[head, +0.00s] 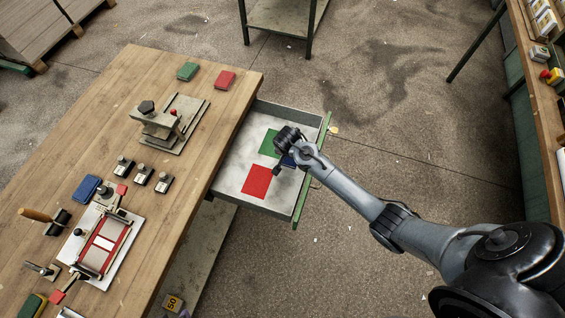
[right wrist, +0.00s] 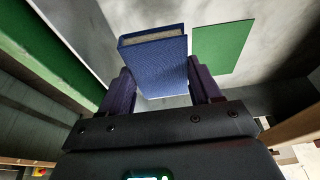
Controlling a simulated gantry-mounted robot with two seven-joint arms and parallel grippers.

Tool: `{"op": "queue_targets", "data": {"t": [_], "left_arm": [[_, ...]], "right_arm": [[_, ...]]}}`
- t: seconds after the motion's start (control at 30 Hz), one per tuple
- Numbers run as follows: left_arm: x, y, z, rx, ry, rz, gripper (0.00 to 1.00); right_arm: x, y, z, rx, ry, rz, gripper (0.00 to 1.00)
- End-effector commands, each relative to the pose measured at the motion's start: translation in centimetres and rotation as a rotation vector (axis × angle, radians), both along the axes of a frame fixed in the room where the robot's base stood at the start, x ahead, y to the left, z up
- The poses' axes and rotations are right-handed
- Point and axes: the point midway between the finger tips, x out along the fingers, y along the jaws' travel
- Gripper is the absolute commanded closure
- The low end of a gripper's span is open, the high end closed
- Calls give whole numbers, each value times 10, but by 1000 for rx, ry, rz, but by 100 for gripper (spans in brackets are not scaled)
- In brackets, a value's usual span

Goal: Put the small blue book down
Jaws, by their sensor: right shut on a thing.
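My right gripper (head: 285,163) is over the open drawer (head: 236,150). In the right wrist view the right gripper (right wrist: 160,80) is shut on the small blue book (right wrist: 153,48), which stands up between the two fingers. In the head view the blue book (head: 288,161) is mostly hidden by the gripper. A green patch (head: 268,143) and a red patch (head: 257,181) lie on the drawer floor. The green patch (right wrist: 223,47) shows beside the book in the right wrist view. I cannot tell whether the book touches the drawer floor. My left gripper is not in view.
The wooden table (head: 200,190) holds a green book (head: 187,71), a red book (head: 225,79), a press (head: 165,122), stamps and a blue object (head: 87,188). The drawer's green front (head: 325,130) and side walls bound the space around the gripper.

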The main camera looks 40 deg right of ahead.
Motion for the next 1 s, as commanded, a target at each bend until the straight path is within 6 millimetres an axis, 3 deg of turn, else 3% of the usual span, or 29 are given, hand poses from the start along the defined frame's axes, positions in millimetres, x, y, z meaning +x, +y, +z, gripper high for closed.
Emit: {"op": "queue_targets", "data": {"t": [0.1, 0.37, 0.6, 1.0], "left_arm": [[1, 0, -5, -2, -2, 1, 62], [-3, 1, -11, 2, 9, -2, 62], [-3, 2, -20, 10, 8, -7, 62], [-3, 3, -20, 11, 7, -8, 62]], "right_arm": [[-1, 0, -19, 0, 2, -1, 68], [0, 0, -34, -1, 1, 2, 68], [-1, 0, -62, -1, 3, 1, 68], [-1, 0, -68, -1, 1, 1, 68]]}}
